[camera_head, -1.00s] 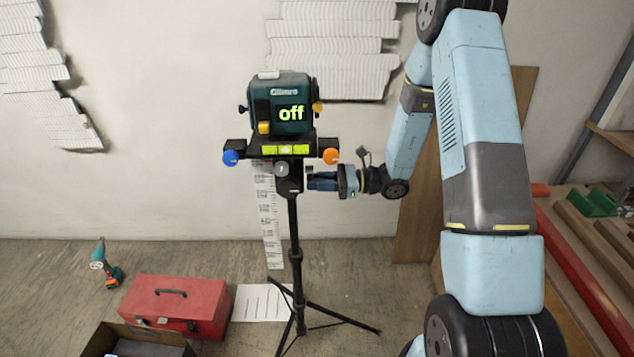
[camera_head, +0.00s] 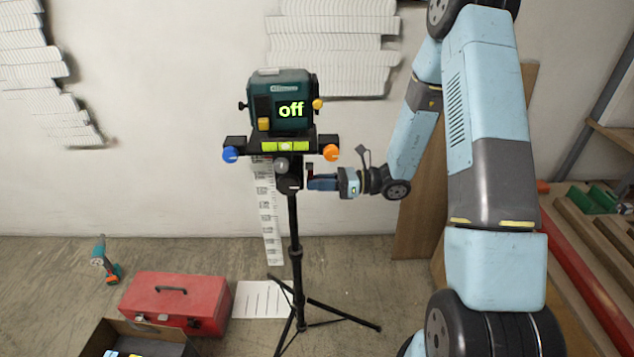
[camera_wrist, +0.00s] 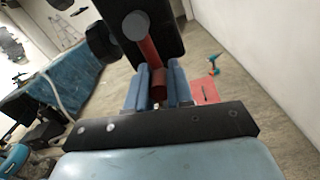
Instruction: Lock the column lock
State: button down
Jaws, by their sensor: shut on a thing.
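The measuring device (camera_head: 282,101) reads "off" and sits on a black bar with a yellow-green level (camera_head: 286,146). The bar tops a black tripod column (camera_head: 293,225). The column lock shows in the wrist view as a dull red lever (camera_wrist: 158,82) below the dark head. My gripper (camera_head: 318,183) is at the right side of the column, under the orange knob (camera_head: 331,153). In the wrist view its blue fingers (camera_wrist: 158,88) are shut on the red lever, one on each side. The lever is mostly hidden in the head view.
A blue knob (camera_head: 230,154) is on the bar's left end and a grey knob (camera_head: 281,165) below its middle. A red toolbox (camera_head: 178,302), a drill (camera_head: 104,262) and an open box (camera_head: 125,342) are on the floor. Tripod legs (camera_head: 342,316) spread below. A wood panel (camera_head: 412,225) leans behind my arm.

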jog(key=c, duration=1)
grip_release()
jog(key=shift+d, duration=0.15)
jog(key=d, duration=1.3)
jog(key=shift+s+d+f, duration=0.1)
jog(key=shift+s+d, duration=0.1)
jog(key=shift+d, duration=0.1)
jog(key=s+a+r+n+g+h, duration=0.2)
jog(key=s+r+n+g+h, duration=0.2)
jog(key=s+r+n+h, duration=0.8)
jog(key=s+d+r+n+t+h, duration=0.2)
jog(key=s+r+n+t, duration=0.1)
jog(key=s+r, duration=0.1)
jog(key=s+d+r+n+t+h, duration=0.2)
jog(key=s+r+n+t, duration=0.1)
jog(key=r, duration=0.3)
jog(key=s+d+r+n+t+h, duration=0.2)
jog(key=s+d+r+t, duration=0.1)
jog(key=s+r, duration=0.1)
jog(key=shift+s+r+n, duration=0.35)
jog(key=shift+r+n, duration=0.05)
jog(key=shift+r, duration=0.35)
